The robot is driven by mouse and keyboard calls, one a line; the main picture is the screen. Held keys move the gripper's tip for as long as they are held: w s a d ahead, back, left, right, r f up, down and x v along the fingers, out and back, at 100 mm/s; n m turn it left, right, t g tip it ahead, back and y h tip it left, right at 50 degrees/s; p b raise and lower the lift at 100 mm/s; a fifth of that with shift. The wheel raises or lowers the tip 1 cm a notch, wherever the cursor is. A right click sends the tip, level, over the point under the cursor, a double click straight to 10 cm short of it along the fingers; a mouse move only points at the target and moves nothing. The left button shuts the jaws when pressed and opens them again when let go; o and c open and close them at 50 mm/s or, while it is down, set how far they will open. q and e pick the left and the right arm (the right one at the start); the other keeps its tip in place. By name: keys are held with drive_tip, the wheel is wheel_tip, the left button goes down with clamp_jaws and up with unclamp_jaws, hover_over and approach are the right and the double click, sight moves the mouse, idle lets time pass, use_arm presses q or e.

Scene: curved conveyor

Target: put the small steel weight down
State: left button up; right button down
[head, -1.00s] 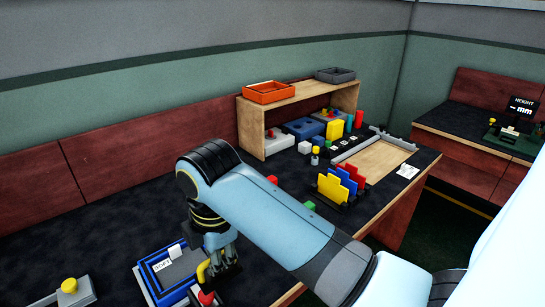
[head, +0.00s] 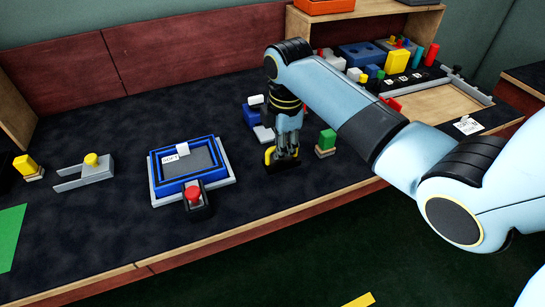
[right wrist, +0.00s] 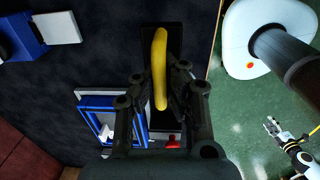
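My right gripper (head: 281,153) is low over the table, right of the blue-rimmed tray. It is shut on the yellow handle of a dark block, which I take for the small steel weight (head: 284,167). In the right wrist view the yellow handle of the weight (right wrist: 160,70) stands between the fingers, above the long black block. I cannot tell whether the block touches the table. A small gripper, apparently my left one (right wrist: 273,128), shows at the right of the right wrist view over the floor; its opening is too small to judge.
The blue-rimmed tray (head: 154,178) holds a card marked SOFT. A red button (head: 193,194) stands at its front edge. A green block (head: 326,141) is just right of my gripper, and blue and white parts lie behind it. The table left of the tray has clear stretches.

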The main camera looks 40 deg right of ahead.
sight(271, 158)
drive_tip(key=w, duration=0.1)
drive_tip(key=w+f, duration=0.2)
drive_tip(key=shift+w+a+f+b, duration=0.2)
drive_tip(key=shift+w+a+b, duration=0.05)
drive_tip(key=shift+w+b, duration=0.15)
wheel_tip(271, 158, down, 3)
drive_tip(key=shift+f, duration=0.4)
use_arm(q)
drive_tip(key=shift+s+d+f, duration=0.5)
drive_tip(key=shift+s+f, duration=0.3)
drive_tip(key=shift+f, duration=0.05)
use_arm(e)
drive_tip(key=shift+f, duration=0.15)
drive_tip(key=c, duration=1.5)
unclamp_jaws()
drive_tip(key=shift+s, duration=0.1)
